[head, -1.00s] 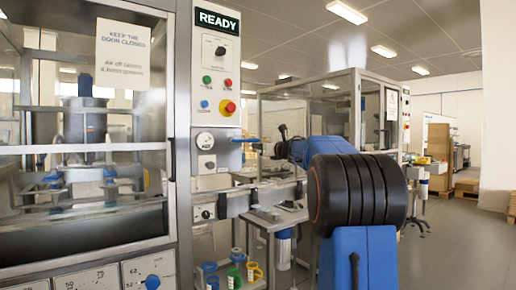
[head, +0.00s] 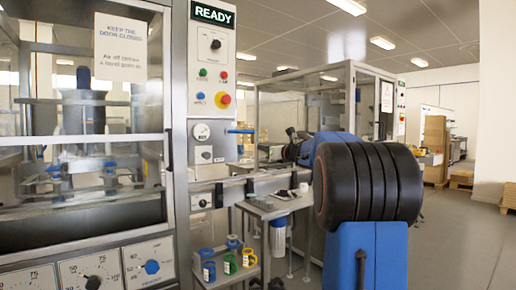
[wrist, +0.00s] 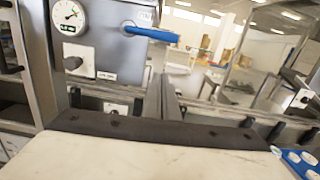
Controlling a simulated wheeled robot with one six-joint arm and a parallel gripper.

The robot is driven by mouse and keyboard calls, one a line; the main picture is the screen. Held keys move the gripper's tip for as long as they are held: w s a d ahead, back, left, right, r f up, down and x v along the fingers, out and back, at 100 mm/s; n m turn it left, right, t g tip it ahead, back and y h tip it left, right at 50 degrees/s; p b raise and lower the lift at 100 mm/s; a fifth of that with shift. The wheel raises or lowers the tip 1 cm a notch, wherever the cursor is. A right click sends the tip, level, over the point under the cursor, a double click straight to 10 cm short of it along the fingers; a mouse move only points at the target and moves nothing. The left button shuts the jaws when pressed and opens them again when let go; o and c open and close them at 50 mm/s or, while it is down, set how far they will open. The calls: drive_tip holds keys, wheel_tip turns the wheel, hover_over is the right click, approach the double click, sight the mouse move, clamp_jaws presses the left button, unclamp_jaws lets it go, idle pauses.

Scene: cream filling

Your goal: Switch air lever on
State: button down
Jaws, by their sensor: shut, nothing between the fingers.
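The air lever has a blue handle (head: 240,131) that sticks out roughly level to the right of the grey machine panel, beside a round pressure gauge (head: 201,131). In the wrist view the blue handle (wrist: 152,36) points right and slightly down, with the gauge (wrist: 68,15) to its left. My gripper (head: 291,134) is to the right of the lever in the head view, apart from it. Its fingers (wrist: 163,96) are shut and empty in the wrist view, below the handle in the picture.
A glazed cabinet (head: 82,100) fills the left, with dials (head: 150,265) below. The panel above the gauge carries a READY sign (head: 213,13) and coloured buttons (head: 225,99). A small shelf (head: 235,272) with coloured rings stands below. Open floor (head: 460,245) lies at right.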

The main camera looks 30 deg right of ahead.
drive_tip(key=shift+s, duration=1.45)
drive_tip(key=shift+f, duration=0.1)
drive_tip(key=s+a+m+h, duration=0.5)
drive_tip(key=a+m, duration=0.2)
drive_tip(key=m, duration=0.4)
drive_tip(key=s+a+f+m+g+y, duration=0.1)
drive_tip(key=s+a+f+m+g, duration=0.3)
drive_tip(key=s+a+f+m, duration=0.4)
drive_tip(key=s+a+f+m+g+y, duration=0.2)
drive_tip(key=s+a+f+m+g, duration=0.3)
drive_tip(key=s+f, duration=1.3)
drive_tip(key=s+a+f+m+g+y, duration=0.1)
drive_tip(key=s+a+f+m+g, duration=0.3)
drive_tip(key=s+a+f+m, duration=0.9)
drive_tip(key=shift+s+a+f+g, duration=0.3)
drive_tip(key=shift+s+a+g, duration=0.1)
drive_tip(key=shift+a, duration=0.35)
